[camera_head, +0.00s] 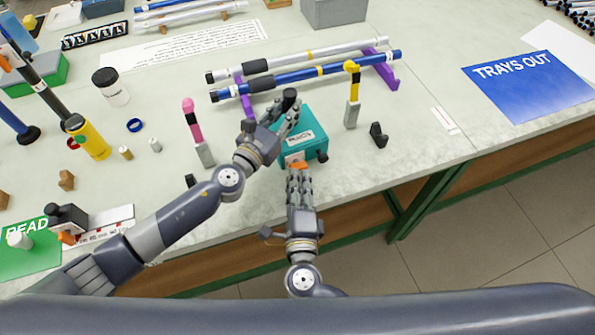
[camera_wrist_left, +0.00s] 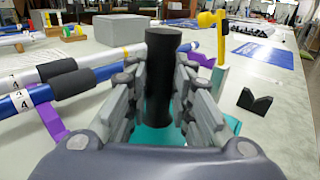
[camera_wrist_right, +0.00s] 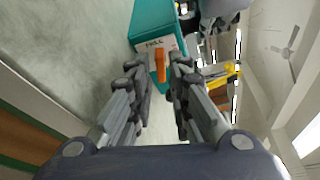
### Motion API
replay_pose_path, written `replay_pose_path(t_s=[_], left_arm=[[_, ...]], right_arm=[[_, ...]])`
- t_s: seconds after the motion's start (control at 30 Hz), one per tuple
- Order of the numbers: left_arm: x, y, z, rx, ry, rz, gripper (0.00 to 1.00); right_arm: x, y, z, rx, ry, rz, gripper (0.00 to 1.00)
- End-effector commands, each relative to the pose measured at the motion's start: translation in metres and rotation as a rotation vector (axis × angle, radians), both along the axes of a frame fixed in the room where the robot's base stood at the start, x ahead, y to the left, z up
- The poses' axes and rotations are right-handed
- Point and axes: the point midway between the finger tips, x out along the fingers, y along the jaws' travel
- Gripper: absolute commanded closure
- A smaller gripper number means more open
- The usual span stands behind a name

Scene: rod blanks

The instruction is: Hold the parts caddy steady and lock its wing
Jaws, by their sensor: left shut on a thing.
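The parts caddy (camera_head: 315,121) is a teal box near the table's front edge, with a white label on top. A black post (camera_wrist_left: 161,80) rises from it. My left gripper (camera_head: 284,116) is shut on this post, one finger on each side in the left wrist view. The orange wing (camera_wrist_right: 160,65) sits on the caddy's front face by a white label that seems to read "FREE". My right gripper (camera_wrist_right: 159,75) is open in front of that face. The wing stands between its fingertips, with a gap visible on both sides.
Behind the caddy, a blue rod (camera_head: 330,69) and a white rod lie on purple rests (camera_head: 386,74). A pink-topped tool (camera_head: 194,128) stands left, a yellow-topped tool (camera_head: 352,98) and a black block (camera_head: 378,134) right.

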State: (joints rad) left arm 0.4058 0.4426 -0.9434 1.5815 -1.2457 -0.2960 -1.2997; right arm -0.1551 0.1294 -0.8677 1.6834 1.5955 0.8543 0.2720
Motion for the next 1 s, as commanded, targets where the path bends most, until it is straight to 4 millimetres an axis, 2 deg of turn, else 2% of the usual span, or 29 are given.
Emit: replay_pose_path(t_s=[0.1, 0.3, 0.57, 0.67, 1.0], left_arm=[[0.0, 0.0, 0.0, 0.0, 0.0, 0.001, 1.0], [0.0, 0.0, 0.0, 0.0, 0.0, 0.001, 1.0], [0.0, 0.0, 0.0, 0.0, 0.0, 0.001, 1.0], [0.0, 0.0, 0.0, 0.0, 0.0, 0.001, 1.0], [0.0, 0.0, 0.0, 0.0, 0.0, 0.001, 1.0]], right_arm=[[0.017, 0.001, -0.001, -0.001, -0.002, 0.001, 0.82], [0.03, 0.001, -0.003, 0.0, 0.0, 0.001, 0.82], [0.031, 0.001, -0.003, -0.001, 0.0, 0.0, 0.82], [0.031, 0.001, -0.003, -0.001, 0.0, 0.0, 1.0], [0.031, 0.001, -0.003, 0.01, 0.005, 0.0, 1.0]])
